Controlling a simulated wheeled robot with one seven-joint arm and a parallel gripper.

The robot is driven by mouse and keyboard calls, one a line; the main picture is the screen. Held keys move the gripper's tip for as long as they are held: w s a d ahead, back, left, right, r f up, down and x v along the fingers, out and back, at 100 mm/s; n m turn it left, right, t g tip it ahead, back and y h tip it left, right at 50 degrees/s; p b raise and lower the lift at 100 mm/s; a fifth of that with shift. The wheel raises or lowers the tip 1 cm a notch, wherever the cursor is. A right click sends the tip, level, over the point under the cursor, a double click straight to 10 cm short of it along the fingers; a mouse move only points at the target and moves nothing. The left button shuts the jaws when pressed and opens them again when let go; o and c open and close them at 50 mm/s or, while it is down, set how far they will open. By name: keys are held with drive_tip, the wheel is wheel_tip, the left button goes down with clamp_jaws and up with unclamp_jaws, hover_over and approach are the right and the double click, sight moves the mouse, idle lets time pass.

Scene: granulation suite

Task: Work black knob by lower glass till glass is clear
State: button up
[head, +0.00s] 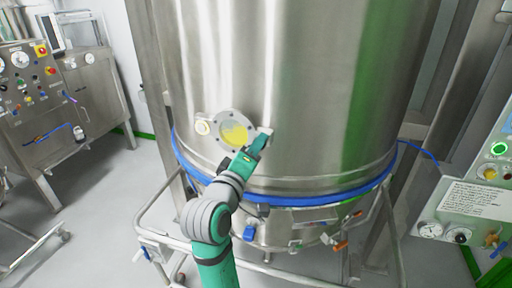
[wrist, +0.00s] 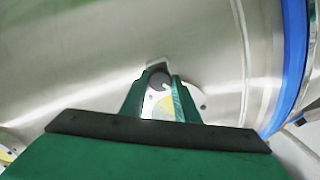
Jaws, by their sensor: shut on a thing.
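The round lower glass (head: 233,132) sits in a bolted steel flange low on the big vessel in the head view. Yellow material shows across much of it, with a paler patch at the upper left. My gripper (head: 261,140) is at the right edge of this flange. In the wrist view my gripper (wrist: 159,88) has a finger on each side of the dark round knob (wrist: 158,79) and is shut on it. A pale mark shows on the knob's face. In the head view the knob is hidden by my fingers.
A blue band (head: 300,200) rings the vessel below. A tubular rail (head: 155,212) stands in front. A control panel (head: 470,205) is at right, and a steel cabinet (head: 95,85) at left.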

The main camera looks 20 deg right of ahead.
drive_tip(key=shift+f, duration=0.1)
idle(0.4)
drive_tip(key=o, duration=1.1)
drive_tip(key=v, duration=1)
drive_tip(key=shift+s+a, duration=0.3)
